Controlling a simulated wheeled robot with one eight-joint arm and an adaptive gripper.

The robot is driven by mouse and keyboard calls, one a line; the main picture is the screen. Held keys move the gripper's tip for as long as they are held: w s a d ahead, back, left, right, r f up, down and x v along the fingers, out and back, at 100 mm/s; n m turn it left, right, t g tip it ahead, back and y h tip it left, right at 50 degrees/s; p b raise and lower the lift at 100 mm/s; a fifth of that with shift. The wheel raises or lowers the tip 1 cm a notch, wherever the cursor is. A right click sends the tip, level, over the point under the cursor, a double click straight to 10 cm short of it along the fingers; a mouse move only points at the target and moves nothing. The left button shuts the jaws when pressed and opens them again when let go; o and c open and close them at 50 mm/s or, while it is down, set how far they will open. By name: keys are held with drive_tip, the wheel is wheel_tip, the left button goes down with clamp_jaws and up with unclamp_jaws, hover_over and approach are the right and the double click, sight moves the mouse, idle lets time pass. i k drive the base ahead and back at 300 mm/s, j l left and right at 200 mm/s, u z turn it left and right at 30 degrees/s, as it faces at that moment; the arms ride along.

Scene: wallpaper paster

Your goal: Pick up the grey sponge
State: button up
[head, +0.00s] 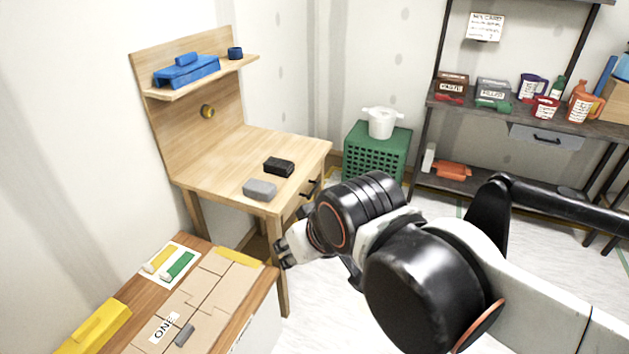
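The grey sponge (260,189) is a small rounded block lying flat near the front edge of the wooden desk (222,163). A black block (278,167) lies just behind it and to its right, a small gap apart. My gripper (283,252) is in front of the desk, lower in the picture than the sponge and apart from it. The gripper is seen from the side and partly hidden by my wrist, so its opening is unclear. Nothing shows in it.
A cabinet with cardboard pieces (201,298) and a yellow tool (97,328) stands at the lower left. The desk's shelf (205,77) holds a blue case. A green crate (377,153) with a white pot stands behind. A dark shelf unit (517,118) is at right.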

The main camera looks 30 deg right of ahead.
sight(254, 187)
drive_tip(key=z, duration=0.2)
drive_tip(key=u, duration=1.55)
drive_tip(key=z, duration=1.55)
drive_tip(key=i+l+z, duration=0.1)
drive_tip(key=i+z, duration=0.75)
drive_tip(key=i+j, duration=0.05)
drive_tip(key=i, duration=0.05)
